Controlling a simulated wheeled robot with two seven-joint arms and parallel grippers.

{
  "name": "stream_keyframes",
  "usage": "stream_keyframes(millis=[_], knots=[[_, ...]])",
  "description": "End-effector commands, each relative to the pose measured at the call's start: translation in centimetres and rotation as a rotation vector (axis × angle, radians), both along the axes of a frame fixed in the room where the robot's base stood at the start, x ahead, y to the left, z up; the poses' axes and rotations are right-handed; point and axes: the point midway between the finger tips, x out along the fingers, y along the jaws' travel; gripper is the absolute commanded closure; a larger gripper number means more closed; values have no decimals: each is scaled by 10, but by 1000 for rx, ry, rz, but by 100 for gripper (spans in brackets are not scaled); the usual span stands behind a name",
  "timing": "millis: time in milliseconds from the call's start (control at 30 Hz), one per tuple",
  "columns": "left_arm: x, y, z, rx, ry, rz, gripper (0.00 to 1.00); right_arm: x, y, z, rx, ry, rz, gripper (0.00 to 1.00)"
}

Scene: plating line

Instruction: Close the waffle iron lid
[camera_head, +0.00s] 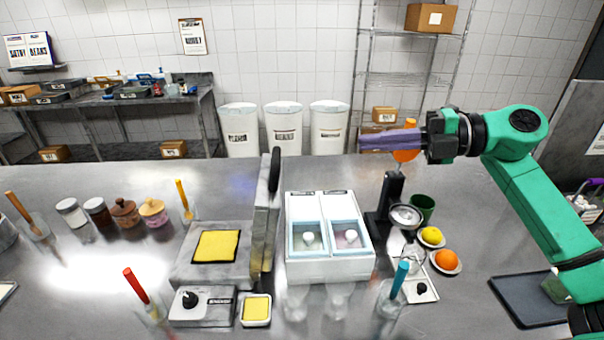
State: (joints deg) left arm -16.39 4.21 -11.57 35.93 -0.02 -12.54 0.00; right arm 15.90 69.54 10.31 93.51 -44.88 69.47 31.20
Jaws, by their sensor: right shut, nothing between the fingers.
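The waffle iron (188,272) stands on the steel counter left of centre, with a yellow square of batter or waffle on its plate (216,246). Its lid (268,205) stands open, about upright, on the right side of the base, seen nearly edge-on. The lid's dark handle (275,169) is at the top. My right gripper (364,141) has purple fingers that are shut and empty. It points left, raised above the counter, to the right of the lid and apart from it. My left gripper is not in view.
A white two-bin container (330,270) stands right beside the lid. A black press stand (391,195) is below my right gripper. An orange object (405,156) shows behind the fingers. Jars (124,212) and utensils in glasses stand left of the iron. A small yellow-filled dish (257,309) is in front.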

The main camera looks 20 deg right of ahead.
Motion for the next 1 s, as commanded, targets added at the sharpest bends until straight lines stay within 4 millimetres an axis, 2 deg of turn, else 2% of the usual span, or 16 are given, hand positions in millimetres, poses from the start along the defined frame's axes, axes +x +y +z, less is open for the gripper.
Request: stream_keyframes(millis=[33, 100, 233, 300, 467, 633, 1000], knots=[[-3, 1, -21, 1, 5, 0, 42, 0, 0, -20, 0, -1, 0, 100], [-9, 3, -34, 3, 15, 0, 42, 0, 0, -33, 0, -1, 0, 100], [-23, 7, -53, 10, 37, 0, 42, -1, 0, -51, 0, -1, 0, 100], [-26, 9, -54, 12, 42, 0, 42, 0, 1, -53, 0, -1, 0, 100], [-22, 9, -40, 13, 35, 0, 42, 5, 11, -47, 3, -1, 1, 100], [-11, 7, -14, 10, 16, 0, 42, 21, 40, -49, 4, -1, 4, 100], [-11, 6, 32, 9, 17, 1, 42, 59, 106, -65, 4, -1, 3, 100]])
